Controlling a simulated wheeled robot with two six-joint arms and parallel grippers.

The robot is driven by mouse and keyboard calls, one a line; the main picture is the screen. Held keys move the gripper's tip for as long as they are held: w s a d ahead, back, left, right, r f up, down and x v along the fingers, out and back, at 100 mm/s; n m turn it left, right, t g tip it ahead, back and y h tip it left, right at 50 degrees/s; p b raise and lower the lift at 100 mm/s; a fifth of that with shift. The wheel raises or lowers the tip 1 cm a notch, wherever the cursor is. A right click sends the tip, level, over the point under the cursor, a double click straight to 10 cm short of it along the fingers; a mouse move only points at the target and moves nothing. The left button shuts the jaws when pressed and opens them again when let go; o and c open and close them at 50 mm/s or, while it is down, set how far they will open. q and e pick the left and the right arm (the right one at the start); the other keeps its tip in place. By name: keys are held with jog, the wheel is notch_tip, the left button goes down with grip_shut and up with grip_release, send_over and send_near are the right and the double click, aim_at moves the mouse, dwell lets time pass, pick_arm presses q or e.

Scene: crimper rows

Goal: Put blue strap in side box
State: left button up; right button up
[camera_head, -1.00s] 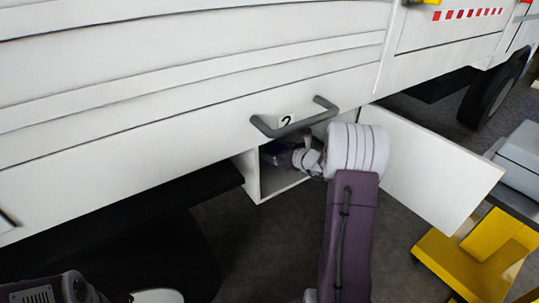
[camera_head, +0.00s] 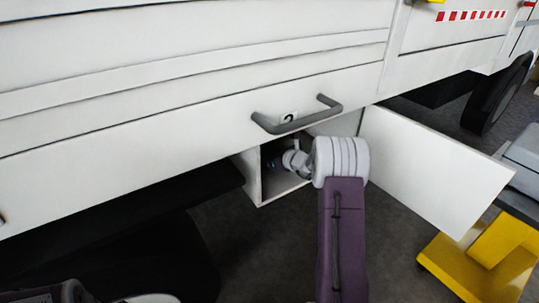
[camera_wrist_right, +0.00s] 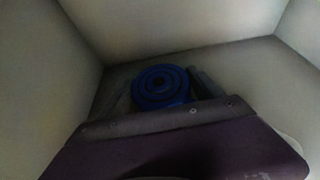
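The blue strap (camera_wrist_right: 161,86) is a rolled coil, seen in the right wrist view between the two fingers of my right gripper (camera_wrist_right: 163,92). The fingers lie close along both its sides and the gripper looks shut on it. The side box (camera_head: 257,184) is a white open compartment under the vehicle's side. My right gripper reaches into it, and its pale walls surround the gripper in the wrist view. In the head view my wrist and the box wall hide the strap. Only part of my left arm shows at the bottom left; its gripper is out of view.
The box's white door (camera_head: 435,170) stands open to the right of my right arm. A grey handle (camera_head: 297,122) juts out just above the opening. A yellow stand (camera_head: 480,262) is at the lower right, and a wheel (camera_head: 495,95) is farther back.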

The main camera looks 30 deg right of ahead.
jog(key=o, duration=0.4)
jog(key=shift+r, duration=0.15)
jog(key=p+v, duration=0.3)
jog(key=v, duration=0.8)
jog(key=shift+s+r, duration=0.1)
jog(key=shift+r, duration=0.05)
jog(key=shift+s, duration=0.4)
